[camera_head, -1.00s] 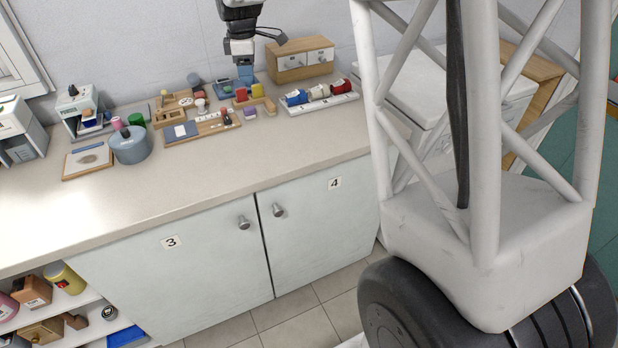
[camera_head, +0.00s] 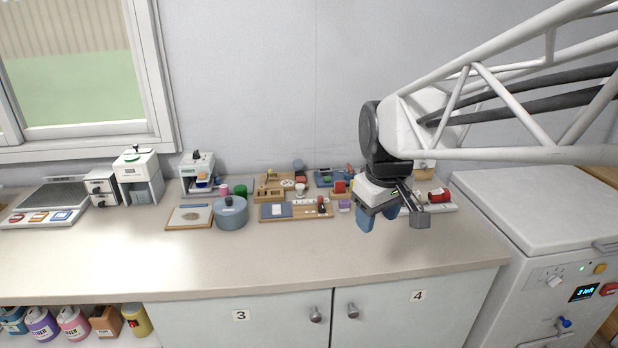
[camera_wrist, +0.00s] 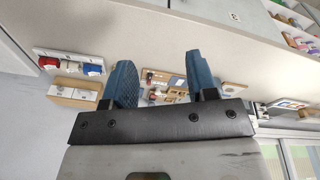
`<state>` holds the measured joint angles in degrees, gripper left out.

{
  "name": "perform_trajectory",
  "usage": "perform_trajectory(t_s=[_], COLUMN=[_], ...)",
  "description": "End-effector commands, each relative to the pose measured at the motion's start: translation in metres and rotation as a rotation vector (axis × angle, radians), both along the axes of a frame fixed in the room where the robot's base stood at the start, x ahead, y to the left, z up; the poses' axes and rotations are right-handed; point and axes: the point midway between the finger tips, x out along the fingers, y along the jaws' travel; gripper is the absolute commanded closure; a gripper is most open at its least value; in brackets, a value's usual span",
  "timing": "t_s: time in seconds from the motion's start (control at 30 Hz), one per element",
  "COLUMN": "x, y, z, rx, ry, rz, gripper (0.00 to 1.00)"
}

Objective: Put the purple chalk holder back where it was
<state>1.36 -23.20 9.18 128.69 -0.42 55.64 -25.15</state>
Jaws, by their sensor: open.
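A small purple block (camera_head: 345,206), which may be the chalk holder, sits on the counter just right of a wooden board (camera_head: 270,212) in the head view. It is too small to make out any detail. My gripper (camera_head: 378,217) hangs above the counter to the right of the purple block and in front of the back-right items. In the wrist view its two blue fingers (camera_wrist: 159,62) are apart with nothing between them. I cannot pick out the purple block in the wrist view.
A grey-blue lidded pot (camera_head: 231,214) and a flat framed board (camera_head: 190,217) stand to the left. A rack with red, white and blue items (camera_wrist: 70,65) shows in the wrist view. The front of the counter (camera_head: 250,263) is clear. A white chest (camera_head: 545,225) stands at the right.

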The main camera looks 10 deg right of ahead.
Motion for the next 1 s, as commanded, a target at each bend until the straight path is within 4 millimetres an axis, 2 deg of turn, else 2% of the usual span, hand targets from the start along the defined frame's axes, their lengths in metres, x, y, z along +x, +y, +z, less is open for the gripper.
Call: perform_trajectory(t_s=[0.03, 0.3, 0.5, 0.7, 1.0], x=[-0.017, -0.095, -0.136, -0.153, -0.154], y=[0.001, 0.005, 0.007, 0.008, 0.008], z=[-0.002, -0.02, -0.036, -0.044, -0.044], rx=[0.006, 0.048, 0.074, 0.086, 0.087], ry=[-0.008, -0.041, -0.059, -0.066, -0.066], rz=[-0.036, -0.251, -0.372, -0.427, -0.431], gripper=[0.47, 0.47, 0.47, 0.47, 0.47])
